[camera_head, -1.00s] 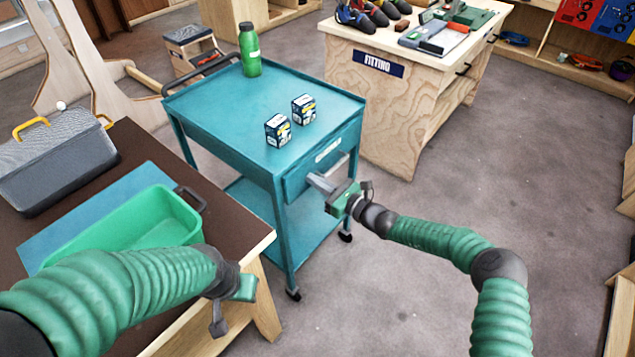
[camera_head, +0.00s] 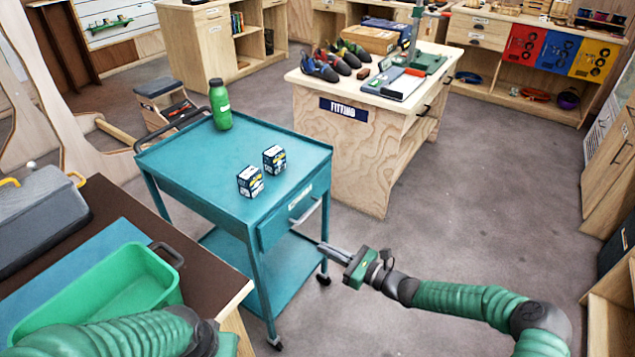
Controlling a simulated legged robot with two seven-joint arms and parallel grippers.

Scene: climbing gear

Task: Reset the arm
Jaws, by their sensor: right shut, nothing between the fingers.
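My right arm, with green ribbed sleeves, comes in from the lower right. Its gripper (camera_head: 330,249) is shut and empty, in front of and below the teal cart's drawer handle (camera_head: 306,211); they appear apart. The cart's drawer (camera_head: 287,217) looks closed. My left arm (camera_head: 120,338) shows at the lower left, over the front of the brown-topped table. The left gripper's fingers are cut off by the bottom edge, so its jaws cannot be read.
The teal cart (camera_head: 190,162) carries a green bottle (camera_head: 220,106) and two small boxes (camera_head: 250,182) (camera_head: 274,159). A green bin (camera_head: 110,290) and grey toolbox (camera_head: 38,215) stand on the brown table (camera_head: 205,262). The fitting bench (camera_head: 340,150) stands behind. Floor at right is clear.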

